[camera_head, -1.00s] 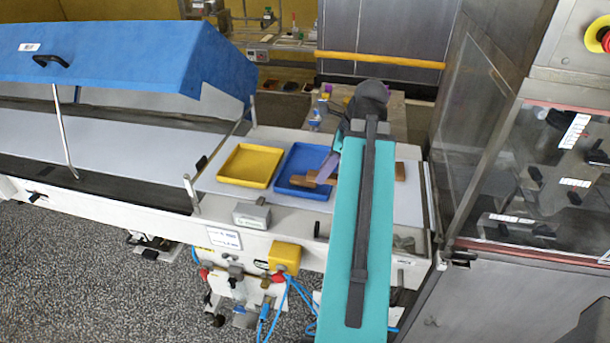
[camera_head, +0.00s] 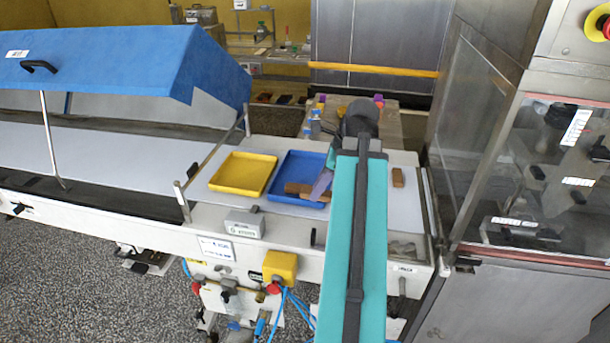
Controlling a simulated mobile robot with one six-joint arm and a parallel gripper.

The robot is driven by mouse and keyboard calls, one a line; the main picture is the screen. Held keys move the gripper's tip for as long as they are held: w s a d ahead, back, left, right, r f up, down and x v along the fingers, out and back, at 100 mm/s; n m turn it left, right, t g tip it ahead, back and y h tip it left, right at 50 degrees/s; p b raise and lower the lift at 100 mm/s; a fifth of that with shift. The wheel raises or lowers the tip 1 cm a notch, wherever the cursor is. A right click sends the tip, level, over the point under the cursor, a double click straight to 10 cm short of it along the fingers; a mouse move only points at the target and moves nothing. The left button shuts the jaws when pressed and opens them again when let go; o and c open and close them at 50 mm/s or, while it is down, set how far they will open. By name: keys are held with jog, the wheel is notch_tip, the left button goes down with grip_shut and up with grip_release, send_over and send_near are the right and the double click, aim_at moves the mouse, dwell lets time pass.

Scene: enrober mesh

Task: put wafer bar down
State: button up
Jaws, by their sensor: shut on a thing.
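The blue tray (camera_head: 286,168) lies on the white belt surface to the left of my arm. Brown wafer bars (camera_head: 297,188) show at its front right part, next to the purple-grey fingers of my gripper (camera_head: 321,187). My gripper is shut on a wafer bar low over the blue tray; I cannot tell whether the held bar touches the tray floor. My own teal arm and wrist hide part of the gripper and the tray's right side. Another brown bar (camera_head: 398,177) lies on the belt to the right of my arm.
An empty yellow tray (camera_head: 243,173) lies left of the blue tray. A blue hood (camera_head: 120,65) stands open over the belt at the left. A clear-panelled machine cabinet (camera_head: 540,170) bounds the right side. Bottles and small items stand on a table behind.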

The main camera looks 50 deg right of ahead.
jog(key=w+d+p, duration=0.1)
jog(key=w+d, duration=0.1)
jog(key=w, duration=0.2)
jog(key=w+d+f+p, duration=0.1)
jog(key=w+d, duration=0.2)
jog(key=w+d+p, duration=0.1)
jog(key=w+d, duration=0.2)
jog(key=w, duration=0.1)
jog(key=shift+w+d+f, duration=0.15)
jog(key=shift+w, duration=0.2)
jog(key=shift+w+d+p, duration=0.5)
jog(key=shift+w, duration=0.15)
jog(key=shift+s+a+f, duration=0.1)
jog(key=shift+a+f, duration=0.05)
jog(key=shift+f, duration=0.3)
jog(key=shift+f+p, duration=0.65)
jog(key=shift+f, duration=0.75)
jog(key=shift+f, duration=0.1)
jog(key=o, duration=0.8)
